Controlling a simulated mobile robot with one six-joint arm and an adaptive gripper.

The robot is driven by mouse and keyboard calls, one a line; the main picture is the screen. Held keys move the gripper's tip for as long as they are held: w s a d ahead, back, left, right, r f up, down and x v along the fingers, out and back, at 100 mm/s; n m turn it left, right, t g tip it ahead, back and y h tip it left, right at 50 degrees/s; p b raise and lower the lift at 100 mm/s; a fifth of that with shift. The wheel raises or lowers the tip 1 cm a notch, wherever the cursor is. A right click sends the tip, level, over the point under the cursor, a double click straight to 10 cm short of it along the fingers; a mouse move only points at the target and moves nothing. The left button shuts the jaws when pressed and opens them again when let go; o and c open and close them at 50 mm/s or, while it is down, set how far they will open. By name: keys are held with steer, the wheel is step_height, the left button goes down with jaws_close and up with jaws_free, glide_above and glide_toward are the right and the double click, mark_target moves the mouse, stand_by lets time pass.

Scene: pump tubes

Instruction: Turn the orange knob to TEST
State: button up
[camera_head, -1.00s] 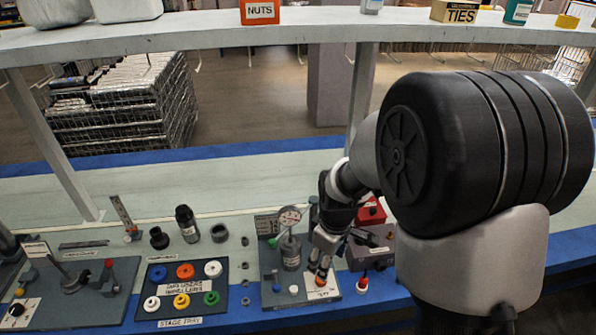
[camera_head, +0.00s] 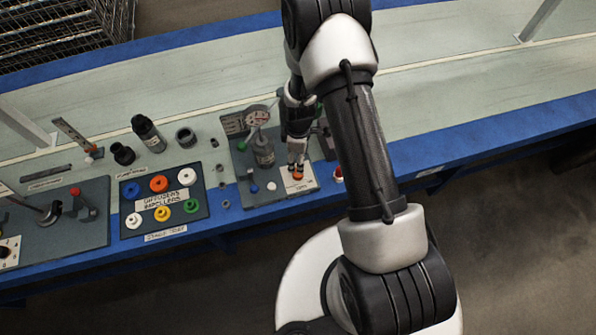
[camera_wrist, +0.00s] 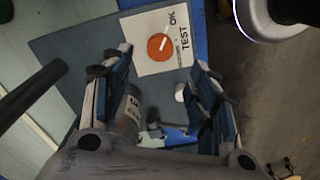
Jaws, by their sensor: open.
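The orange knob (camera_head: 298,176) sits on a white label card (camera_head: 300,186) at the right end of the grey pump board (camera_head: 240,183). The knob is round in the wrist view (camera_wrist: 160,47) and has a white mark. The card (camera_wrist: 150,65) reads OK and TEST beside the knob. My gripper (camera_head: 297,160) is at the knob in the head view. In the wrist view my gripper (camera_wrist: 161,60) is open, with its fingers to either side of the knob and a gap to each; contact is not visible.
A pressure gauge (camera_head: 257,115) on a grey cylinder (camera_head: 263,152) stands left of my gripper. Coloured impellers fill a dark board (camera_head: 150,223) further left. The bench's front edge is close.

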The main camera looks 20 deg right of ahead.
mark_target(298, 175)
step_height(298, 175, down, 9)
steer(key=shift+s+f+b, duration=0.1)
steer(key=shift+b, duration=0.95)
steer(key=shift+c, duration=0.3)
steer(key=c, duration=1)
